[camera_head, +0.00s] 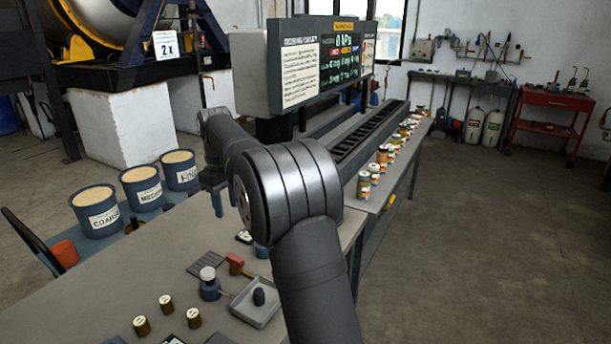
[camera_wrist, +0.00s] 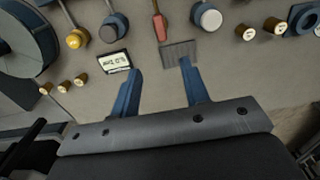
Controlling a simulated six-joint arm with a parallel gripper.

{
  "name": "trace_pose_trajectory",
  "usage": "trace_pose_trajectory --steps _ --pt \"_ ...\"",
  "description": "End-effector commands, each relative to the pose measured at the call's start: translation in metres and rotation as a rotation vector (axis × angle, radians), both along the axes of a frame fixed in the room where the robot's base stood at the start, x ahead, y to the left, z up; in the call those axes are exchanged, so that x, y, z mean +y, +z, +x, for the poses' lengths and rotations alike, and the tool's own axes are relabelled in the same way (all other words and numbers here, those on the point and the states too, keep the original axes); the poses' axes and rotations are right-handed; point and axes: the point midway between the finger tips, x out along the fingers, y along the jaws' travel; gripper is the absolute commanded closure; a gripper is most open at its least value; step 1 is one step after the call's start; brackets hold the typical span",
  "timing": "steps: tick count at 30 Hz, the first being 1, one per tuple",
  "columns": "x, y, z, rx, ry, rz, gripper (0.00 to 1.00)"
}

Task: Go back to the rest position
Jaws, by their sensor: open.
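My gripper (camera_wrist: 160,92) shows in the wrist view as two blue fingers spread apart with nothing between them. It is over the grey worktable (camera_head: 110,285). A small labelled display (camera_wrist: 114,62) and a dark ribbed pad (camera_wrist: 180,52) lie on the table just beyond the fingertips. In the head view my gripper (camera_head: 222,200) hangs fingers-down over the far part of the table, left of my arm's large grey joint. My arm hides part of the table's right side.
Three blue buckets (camera_head: 98,222) of grain-like material stand at the left. A tray (camera_head: 255,303) with a dark knob, a red-handled tool (camera_head: 235,262) and brass weights (camera_head: 166,303) lie on the table. A monitor (camera_head: 330,60) and a row of jars (camera_head: 383,157) stand behind. The right floor is clear.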

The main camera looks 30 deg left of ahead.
Motion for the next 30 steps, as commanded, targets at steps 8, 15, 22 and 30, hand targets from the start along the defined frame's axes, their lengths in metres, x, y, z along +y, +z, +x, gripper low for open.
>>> trace_pose_trajectory --steps 8,15,22,30 --pt "0.000 -0.005 0.000 0.000 0.000 0.000 0.58" --pt "0.000 -0.041 0.000 0.002 0.000 -0.003 0.58" --pt "0.000 -0.088 0.000 0.003 -0.001 -0.004 0.58" --pt "0.000 -0.140 0.000 0.002 -0.001 -0.003 0.58"
